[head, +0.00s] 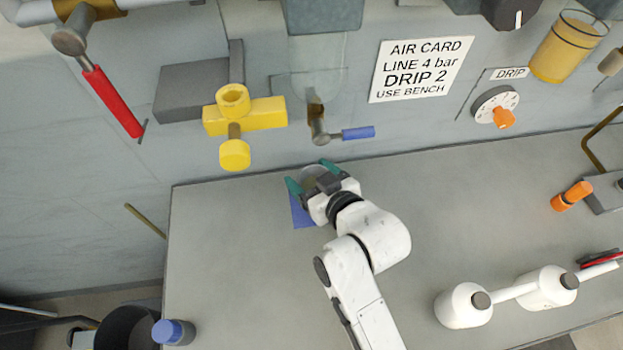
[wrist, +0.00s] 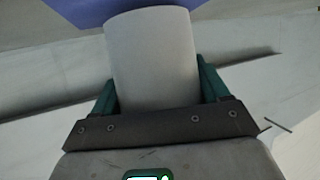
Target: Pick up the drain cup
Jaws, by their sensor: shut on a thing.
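The drain cup (wrist: 152,58) is a plain pale grey cylinder in the middle of the wrist view. My gripper (wrist: 155,85) is shut on it, with one green finger on each side of its wall. In the head view my gripper (head: 309,177) is over the back left part of the bench, below the small valve with the blue handle.
A blue-handled valve (head: 357,133) hangs just above the gripper. A yellow fitting (head: 245,116) juts from the wall.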

